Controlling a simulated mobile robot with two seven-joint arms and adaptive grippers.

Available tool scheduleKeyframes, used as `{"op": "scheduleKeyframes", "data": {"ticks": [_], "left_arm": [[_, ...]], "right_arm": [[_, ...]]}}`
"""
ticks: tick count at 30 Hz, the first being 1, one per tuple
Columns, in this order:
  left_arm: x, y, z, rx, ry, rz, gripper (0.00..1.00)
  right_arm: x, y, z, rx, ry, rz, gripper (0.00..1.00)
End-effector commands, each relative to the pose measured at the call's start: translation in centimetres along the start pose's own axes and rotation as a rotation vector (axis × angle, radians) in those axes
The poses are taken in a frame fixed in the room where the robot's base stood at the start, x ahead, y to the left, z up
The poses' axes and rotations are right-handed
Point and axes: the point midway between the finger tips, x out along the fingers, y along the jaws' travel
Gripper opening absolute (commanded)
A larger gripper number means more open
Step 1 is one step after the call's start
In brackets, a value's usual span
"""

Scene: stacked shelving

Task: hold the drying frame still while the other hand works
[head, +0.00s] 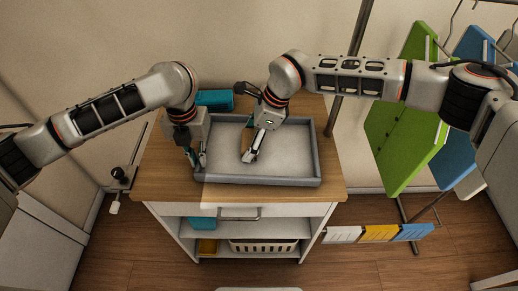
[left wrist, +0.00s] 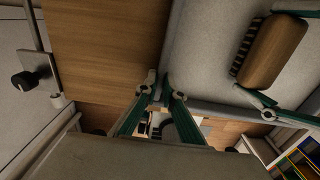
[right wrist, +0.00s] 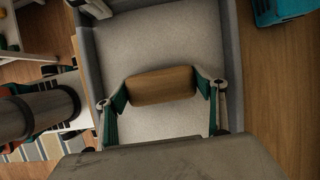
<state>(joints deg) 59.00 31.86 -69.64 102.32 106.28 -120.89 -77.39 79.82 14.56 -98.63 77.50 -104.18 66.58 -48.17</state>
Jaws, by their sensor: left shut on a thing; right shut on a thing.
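The drying frame shows as a shallow grey tray with a raised rim (head: 262,181) on a wooden-topped cabinet. My left gripper (head: 196,160) is shut at the tray's left side wall, near the front corner; its fingers straddle that wall in the left wrist view (left wrist: 159,90). My right gripper (head: 253,148) is over the tray's middle, shut on a brush with a wooden back (right wrist: 160,86). The brush's dark bristles show in the left wrist view (left wrist: 275,52). Whether the bristles touch the tray floor is hard to tell.
A teal box (head: 214,100) stands behind the tray. Bare wooden top (head: 168,165) lies to its left. A metal pole (head: 350,75) rises at the back right, with hanging green (head: 408,120) and blue panels beyond. Below, shelves hold a white basket (head: 262,246).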

Motion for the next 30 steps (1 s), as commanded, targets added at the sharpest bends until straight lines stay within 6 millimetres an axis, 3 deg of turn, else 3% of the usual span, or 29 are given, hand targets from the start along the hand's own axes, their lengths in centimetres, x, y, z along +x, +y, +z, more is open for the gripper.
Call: {"op": "scheduleKeyframes", "data": {"ticks": [14,30], "left_arm": [[0.0,-0.1,-0.1,0.002,0.001,-0.001,0.00],[0.0,0.0,0.0,0.001,0.000,-0.001,0.00]], "right_arm": [[0.1,-1.4,-0.7,0.002,0.009,0.000,0.49],[-0.1,0.8,-0.4,0.001,0.005,0.002,0.49]]}}
